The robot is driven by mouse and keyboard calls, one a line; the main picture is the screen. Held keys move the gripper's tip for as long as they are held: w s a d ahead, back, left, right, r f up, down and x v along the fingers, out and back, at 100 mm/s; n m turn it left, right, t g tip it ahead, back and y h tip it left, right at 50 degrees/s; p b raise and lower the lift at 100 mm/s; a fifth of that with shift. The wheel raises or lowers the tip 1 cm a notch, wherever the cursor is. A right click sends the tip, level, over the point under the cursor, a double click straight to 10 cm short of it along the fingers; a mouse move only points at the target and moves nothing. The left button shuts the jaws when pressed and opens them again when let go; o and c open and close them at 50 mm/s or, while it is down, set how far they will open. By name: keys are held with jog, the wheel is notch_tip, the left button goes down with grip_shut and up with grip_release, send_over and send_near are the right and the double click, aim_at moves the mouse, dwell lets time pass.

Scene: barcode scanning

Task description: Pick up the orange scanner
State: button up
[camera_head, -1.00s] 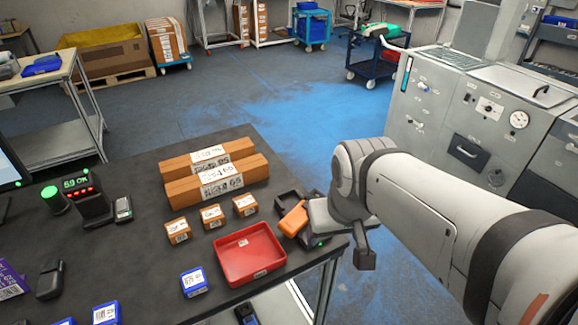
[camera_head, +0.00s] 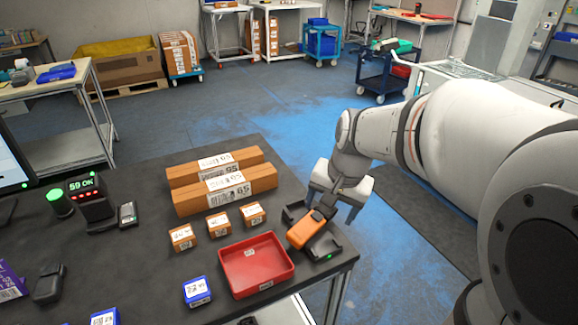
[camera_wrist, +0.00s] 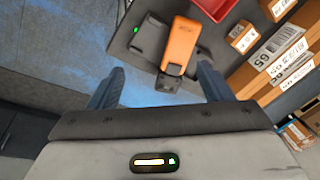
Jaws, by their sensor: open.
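The orange scanner (camera_head: 305,230) lies tilted in its black cradle (camera_head: 324,246) at the right edge of the dark table. A green light shows on the cradle. My gripper (camera_head: 338,202) is open and empty, above and just behind the scanner's dark end. In the wrist view the orange scanner (camera_wrist: 180,46) sits ahead of and between the two spread fingers of my gripper (camera_wrist: 158,84), its dark end towards me. I see no contact between fingers and scanner, though the head view partly hides this.
A red tray (camera_head: 257,284) stands just left of the cradle. Two long cardboard boxes (camera_head: 222,180) lie behind, with several small orange boxes (camera_head: 218,223) in front of them. Blue boxes (camera_head: 197,291) and a display stand (camera_head: 92,203) are farther left.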

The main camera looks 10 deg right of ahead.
aim_at(315, 218)
jog(key=w+f+m, duration=0.1)
jog(key=w+f, duration=0.2)
jog(key=f, duration=0.1)
jog(key=w+f+m, duration=0.1)
jog(key=w+f, duration=0.1)
jog(key=f, duration=0.1)
jog(key=w+f+m, duration=0.1)
jog(key=w+f, duration=0.2)
jog(key=f, duration=0.1)
jog(key=shift+w+a+f+m+y+b, duration=0.3)
jog(key=shift+w+f+b, duration=0.05)
jog(key=shift+r, duration=0.15)
jog(key=c, duration=1.3)
